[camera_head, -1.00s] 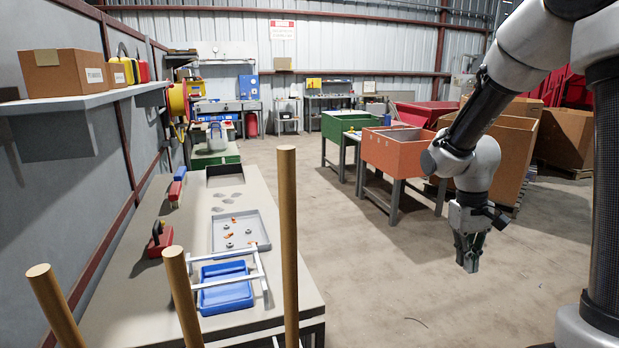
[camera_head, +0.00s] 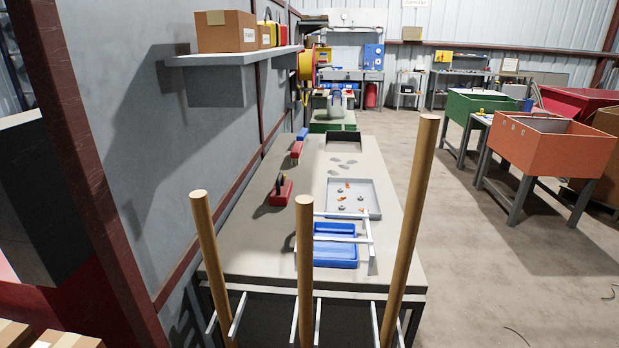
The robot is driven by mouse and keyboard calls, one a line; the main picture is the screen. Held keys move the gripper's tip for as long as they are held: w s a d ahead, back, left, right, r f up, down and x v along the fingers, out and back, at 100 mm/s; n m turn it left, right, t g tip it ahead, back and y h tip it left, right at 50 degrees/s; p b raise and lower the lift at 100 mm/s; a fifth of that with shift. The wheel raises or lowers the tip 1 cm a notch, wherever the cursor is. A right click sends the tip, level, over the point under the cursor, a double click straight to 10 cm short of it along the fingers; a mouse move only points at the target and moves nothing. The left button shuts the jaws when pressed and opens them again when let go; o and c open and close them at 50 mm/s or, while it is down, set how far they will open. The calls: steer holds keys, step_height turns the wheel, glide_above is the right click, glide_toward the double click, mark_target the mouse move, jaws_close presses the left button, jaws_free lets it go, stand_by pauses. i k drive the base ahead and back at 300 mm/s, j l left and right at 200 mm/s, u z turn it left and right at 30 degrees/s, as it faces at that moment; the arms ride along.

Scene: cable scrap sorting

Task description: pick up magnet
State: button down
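A red block with a dark handle (camera_head: 281,192), which may be the magnet, sits on the left part of the grey worktable (camera_head: 240,255). Farther back along the same table edge lie a smaller red item (camera_head: 297,149) and a blue item (camera_head: 303,134), too small to identify. A grey tray (camera_head: 375,196) holds several small orange and grey pieces. A blue two-part bin (camera_head: 335,262) stands nearer, under a white frame (camera_head: 370,240). My gripper is not in view.
Three wooden poles (camera_head: 205,255) (camera_head: 304,270) (camera_head: 410,230) rise at the table's near end. A wall shelf (camera_head: 232,57) with boxes overhangs at left. An orange bin on legs (camera_head: 555,150) and a green one (camera_head: 480,103) stand right. The floor between is open.

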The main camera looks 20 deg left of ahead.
mark_target(280, 196)
steer(key=u, duration=1.15)
